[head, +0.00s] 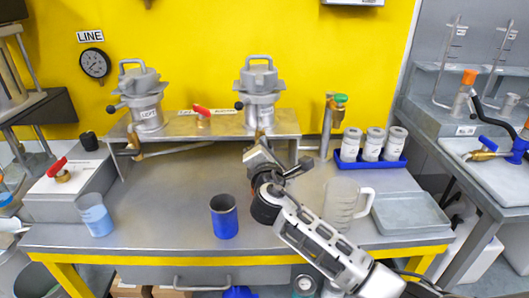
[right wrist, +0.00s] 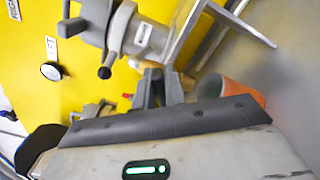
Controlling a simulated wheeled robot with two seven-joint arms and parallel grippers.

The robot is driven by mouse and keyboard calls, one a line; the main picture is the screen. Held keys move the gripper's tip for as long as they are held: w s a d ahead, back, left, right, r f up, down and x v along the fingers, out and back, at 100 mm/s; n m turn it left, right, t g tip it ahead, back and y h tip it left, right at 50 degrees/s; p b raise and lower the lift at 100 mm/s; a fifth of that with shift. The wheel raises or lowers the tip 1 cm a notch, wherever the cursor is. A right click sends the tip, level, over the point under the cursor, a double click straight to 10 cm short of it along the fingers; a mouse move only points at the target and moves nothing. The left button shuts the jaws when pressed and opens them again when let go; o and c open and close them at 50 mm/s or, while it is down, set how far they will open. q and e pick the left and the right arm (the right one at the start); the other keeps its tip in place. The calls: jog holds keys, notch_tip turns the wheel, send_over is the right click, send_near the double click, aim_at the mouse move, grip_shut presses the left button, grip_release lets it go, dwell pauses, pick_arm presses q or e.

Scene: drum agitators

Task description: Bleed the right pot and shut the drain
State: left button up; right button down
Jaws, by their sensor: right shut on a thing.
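The right pot (head: 260,85) is a grey metal vessel with a closed, handled lid and a black-knobbed lever. It stands on the raised shelf. It also shows in the right wrist view (right wrist: 125,30). My right gripper (head: 262,152) is below it at the drain, and its fingers also show in the right wrist view (right wrist: 156,90). The fingers are shut on what seems to be the drain handle, mostly hidden by them. A brass fitting (right wrist: 152,66) shows beyond the fingertips. An orange cup (right wrist: 230,90) is beside the fingers, largely hidden by my wrist in the head view. My left gripper is out of view.
The left pot (head: 143,98) has its own drain, and a red-handled valve (head: 202,114) is between the pots. A blue cup (head: 224,217), clear jug (head: 343,202), grey tray (head: 410,212) and blue rack (head: 370,162) of white jars stand on the bench.

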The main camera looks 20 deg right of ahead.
jog(key=m+b, duration=0.1)
jog(key=m, duration=0.1)
jog(key=f+m+b, duration=0.1)
jog(key=shift+d+m, duration=0.15)
jog(key=shift+m, duration=0.25)
jog(key=shift+m+b, duration=0.45)
jog(key=shift+m, duration=0.25)
jog(key=shift+m+b, duration=0.3)
jog(key=shift+m, duration=0.3)
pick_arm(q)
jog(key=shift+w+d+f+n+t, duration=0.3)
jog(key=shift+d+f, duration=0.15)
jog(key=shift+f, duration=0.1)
pick_arm(e)
jog(key=shift+m, duration=0.5)
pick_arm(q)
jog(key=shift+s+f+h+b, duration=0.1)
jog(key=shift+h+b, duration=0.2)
pick_arm(e)
jog(key=c, duration=1.5)
grip_release()
jog(key=shift+o, duration=0.2)
